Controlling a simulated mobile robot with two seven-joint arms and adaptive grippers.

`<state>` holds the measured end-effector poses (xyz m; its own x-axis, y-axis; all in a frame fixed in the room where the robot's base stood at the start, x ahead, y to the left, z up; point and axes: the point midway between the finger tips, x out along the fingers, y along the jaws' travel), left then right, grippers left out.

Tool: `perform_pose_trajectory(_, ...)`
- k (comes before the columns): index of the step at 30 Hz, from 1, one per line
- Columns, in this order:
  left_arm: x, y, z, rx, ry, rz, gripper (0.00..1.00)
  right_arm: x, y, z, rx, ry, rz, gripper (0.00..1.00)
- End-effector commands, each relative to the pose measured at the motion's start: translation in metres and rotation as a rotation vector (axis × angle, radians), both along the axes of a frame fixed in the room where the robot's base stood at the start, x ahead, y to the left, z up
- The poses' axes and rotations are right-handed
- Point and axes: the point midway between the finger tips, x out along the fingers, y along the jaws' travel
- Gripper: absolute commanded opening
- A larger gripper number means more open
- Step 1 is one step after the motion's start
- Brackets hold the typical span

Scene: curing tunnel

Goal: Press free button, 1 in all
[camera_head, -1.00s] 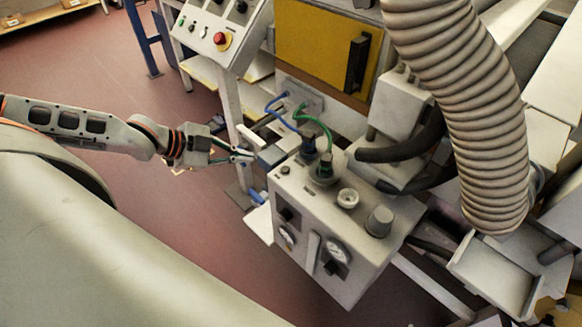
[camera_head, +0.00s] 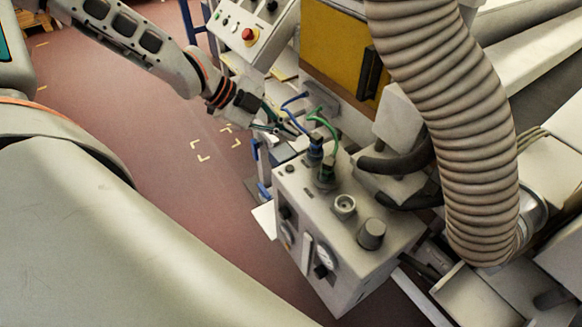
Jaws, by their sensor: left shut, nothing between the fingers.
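A slanted white control panel (camera_head: 250,30) stands at the top, left of centre. It carries a red mushroom button (camera_head: 248,34) on a yellow collar and several small buttons and switches. A grey control box (camera_head: 325,222) in the middle has knobs, a gauge and small round parts on its faces. I cannot tell which button is the free one. My left gripper (camera_head: 290,131) is shut and empty. It appears just left of the blue and green cables, above the back left of the grey box. Its contact with anything is unclear. My right gripper is not in view.
A blue cable (camera_head: 306,129) and a green cable (camera_head: 334,130) loop from the grey box to the machine behind. A ribbed hose (camera_head: 440,110) fills the right side. A yellow door (camera_head: 335,45) stands behind. The red floor (camera_head: 160,160) at left is clear.

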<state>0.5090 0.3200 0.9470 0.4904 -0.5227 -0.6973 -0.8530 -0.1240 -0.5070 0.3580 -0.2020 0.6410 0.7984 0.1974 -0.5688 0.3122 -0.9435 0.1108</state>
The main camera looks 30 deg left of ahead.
Motion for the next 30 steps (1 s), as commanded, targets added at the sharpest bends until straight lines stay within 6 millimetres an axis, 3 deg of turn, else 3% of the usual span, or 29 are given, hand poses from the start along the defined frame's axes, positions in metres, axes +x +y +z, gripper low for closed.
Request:
perform_pose_trajectory(10,0.0,0.0,-0.008,-0.001,0.001,0.001,0.0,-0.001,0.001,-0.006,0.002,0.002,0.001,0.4)
perform_pose_trajectory(21,-0.001,0.0,-0.057,-0.003,0.006,0.002,0.0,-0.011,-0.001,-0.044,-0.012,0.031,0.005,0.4)
perform_pose_trajectory(30,-0.001,0.0,-0.085,-0.002,0.004,0.001,0.0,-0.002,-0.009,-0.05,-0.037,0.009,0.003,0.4)
